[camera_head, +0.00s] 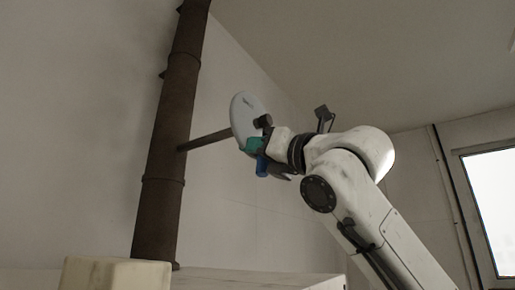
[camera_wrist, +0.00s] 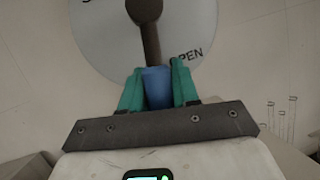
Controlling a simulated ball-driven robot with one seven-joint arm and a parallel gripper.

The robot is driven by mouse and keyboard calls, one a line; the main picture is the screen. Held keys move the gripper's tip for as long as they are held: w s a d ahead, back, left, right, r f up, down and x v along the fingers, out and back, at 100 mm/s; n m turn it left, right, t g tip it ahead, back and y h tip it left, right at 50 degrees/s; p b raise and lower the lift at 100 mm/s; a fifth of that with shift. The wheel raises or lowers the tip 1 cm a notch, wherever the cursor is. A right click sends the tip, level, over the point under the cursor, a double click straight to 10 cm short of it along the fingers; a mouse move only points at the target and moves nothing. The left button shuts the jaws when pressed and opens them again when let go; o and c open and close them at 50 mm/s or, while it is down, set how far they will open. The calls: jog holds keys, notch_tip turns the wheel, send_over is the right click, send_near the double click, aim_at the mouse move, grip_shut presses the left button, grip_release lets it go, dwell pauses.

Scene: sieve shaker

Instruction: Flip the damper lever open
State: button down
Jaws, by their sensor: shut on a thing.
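The damper lever has a dark hub and arm (camera_wrist: 149,35) in front of a pale round plate (camera_wrist: 95,35). The word OPEN is printed at the plate's lower right; a partly cut-off letter shows at its upper left. The lever hangs nearly straight down, its end left of OPEN. Its blue grip (camera_wrist: 157,88) sits between the teal fingers of my gripper (camera_wrist: 157,80), which is shut on it. In the head view, the plate (camera_head: 245,112) is partly hidden by my gripper (camera_head: 257,147), and the blue grip (camera_head: 262,166) shows just below the fingers.
A dark vertical pipe (camera_head: 170,130) stands at the left, with a side rod (camera_head: 207,139) running to the plate. A pale box-like top (camera_head: 115,273) and a ledge (camera_head: 240,280) lie below. A bright window (camera_head: 492,210) is at the right. The space around the lever looks clear.

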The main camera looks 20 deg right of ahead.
jog(key=shift+f, duration=0.15)
jog(key=c, duration=0.9)
grip_release()
jog(key=shift+d, duration=0.1)
jog(key=b+v, duration=0.3)
jog(key=v, duration=0.7)
jog(key=shift+s+d+b, duration=0.1)
jog(key=shift+s+b, duration=0.2)
jog(key=shift+b, duration=0.1)
jog(key=shift+f, duration=0.1)
